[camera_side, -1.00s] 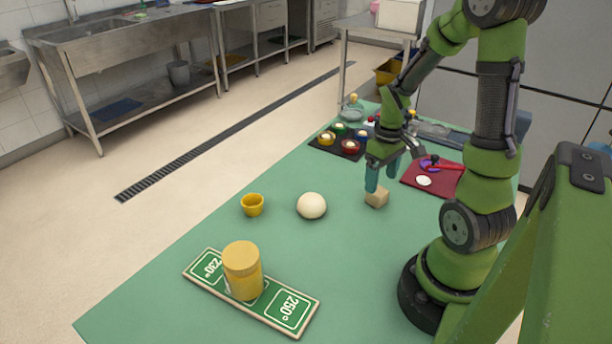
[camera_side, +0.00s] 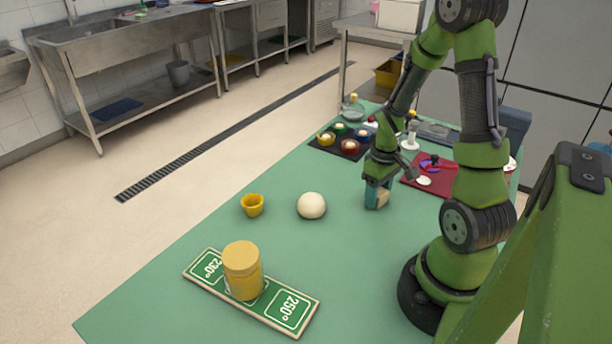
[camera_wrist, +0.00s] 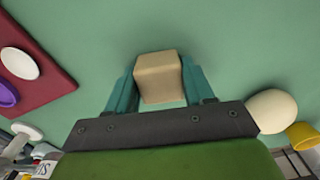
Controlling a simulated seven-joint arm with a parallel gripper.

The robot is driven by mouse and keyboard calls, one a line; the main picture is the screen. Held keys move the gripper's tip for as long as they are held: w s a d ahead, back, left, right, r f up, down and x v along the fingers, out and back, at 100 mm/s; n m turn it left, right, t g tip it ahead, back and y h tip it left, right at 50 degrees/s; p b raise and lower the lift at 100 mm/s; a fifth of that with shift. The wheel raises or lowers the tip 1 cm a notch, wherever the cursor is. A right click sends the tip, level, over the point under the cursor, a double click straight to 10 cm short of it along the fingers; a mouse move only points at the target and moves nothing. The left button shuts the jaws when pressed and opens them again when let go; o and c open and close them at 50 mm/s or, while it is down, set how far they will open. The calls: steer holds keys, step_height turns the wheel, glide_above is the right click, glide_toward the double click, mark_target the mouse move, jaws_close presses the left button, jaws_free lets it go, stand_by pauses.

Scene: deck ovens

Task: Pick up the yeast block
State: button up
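The yeast block (camera_side: 383,199) is a small beige block standing on the green table under my gripper (camera_side: 379,196). The wrist view shows the block (camera_wrist: 159,78) between the two teal fingers of my gripper (camera_wrist: 160,84), one finger close along each side. I cannot tell whether the fingers press on it or leave a thin gap. In the side view the near finger hides part of the block. The block appears to rest on the table.
A dough ball (camera_side: 311,206) and a yellow cup (camera_side: 252,205) stand left of the block. Behind are a dark tray (camera_side: 322,147) with small bowls and a dark red board (camera_side: 412,181).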

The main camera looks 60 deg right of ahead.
steer(key=c, duration=0.5)
steer(key=shift+o, duration=0.2)
steer(key=shift+r, duration=0.1)
